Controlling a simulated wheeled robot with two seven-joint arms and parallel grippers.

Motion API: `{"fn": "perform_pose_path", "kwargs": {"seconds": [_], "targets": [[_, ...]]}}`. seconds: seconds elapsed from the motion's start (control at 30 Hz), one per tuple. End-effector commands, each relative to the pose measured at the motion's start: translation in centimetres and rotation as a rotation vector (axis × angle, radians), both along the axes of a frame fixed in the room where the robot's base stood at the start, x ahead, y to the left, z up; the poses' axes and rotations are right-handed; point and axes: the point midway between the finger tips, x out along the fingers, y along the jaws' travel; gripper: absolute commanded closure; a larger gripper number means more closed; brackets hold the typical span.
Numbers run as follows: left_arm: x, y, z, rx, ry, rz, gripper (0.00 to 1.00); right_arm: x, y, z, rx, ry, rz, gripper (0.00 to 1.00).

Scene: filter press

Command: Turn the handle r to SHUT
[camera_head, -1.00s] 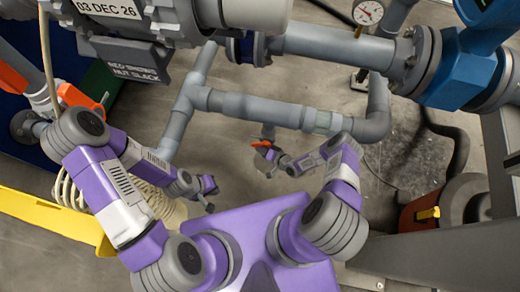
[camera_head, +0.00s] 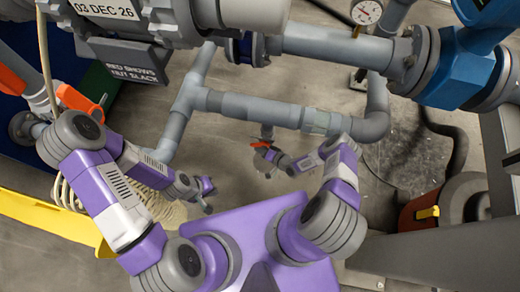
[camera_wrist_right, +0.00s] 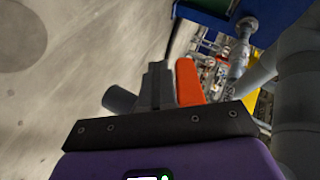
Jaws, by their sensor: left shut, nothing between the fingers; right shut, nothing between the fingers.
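The orange-red handle r (camera_head: 260,144) sits below the grey horizontal pipe, on a short downward branch, in the middle of the head view. My right gripper (camera_head: 264,160) is at this handle, just below it in the picture. In the right wrist view the handle (camera_wrist_right: 188,82) stands right beside the shut, empty fingers of my right gripper (camera_wrist_right: 157,82); I cannot tell whether they touch. A dark cylinder end (camera_wrist_right: 118,99) shows on the other side of the fingers. My left gripper (camera_head: 208,207) is shut and empty, low over the floor near a coiled hose.
Grey pipes (camera_head: 265,110) run above the right gripper. A pale coiled hose (camera_head: 170,208) and a yellow rail (camera_head: 45,215) lie at left. Another orange handle (camera_head: 78,100) is at upper left. A brown-red tub (camera_head: 420,212) stands at right. Bare floor lies around the right gripper.

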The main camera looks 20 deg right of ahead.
Motion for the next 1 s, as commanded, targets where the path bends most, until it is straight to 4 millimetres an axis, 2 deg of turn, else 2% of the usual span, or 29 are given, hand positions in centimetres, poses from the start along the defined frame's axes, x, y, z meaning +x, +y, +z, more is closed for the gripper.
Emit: {"fn": "perform_pose_path", "kwargs": {"seconds": [0.43,0.8,1.0], "targets": [[0.0,0.0,0.1,0.000,0.000,0.000,1.00,0.4,-0.3,0.5,-0.001,-0.008,-0.006,1.00],[0.0,0.0,0.9,0.000,0.000,0.000,1.00,0.5,-0.1,2.2,0.000,-0.015,-0.002,1.00],[0.0,0.0,0.3,0.000,0.000,0.000,1.00,0.2,-0.7,0.7,-0.004,-0.007,-0.001,1.00]]}}
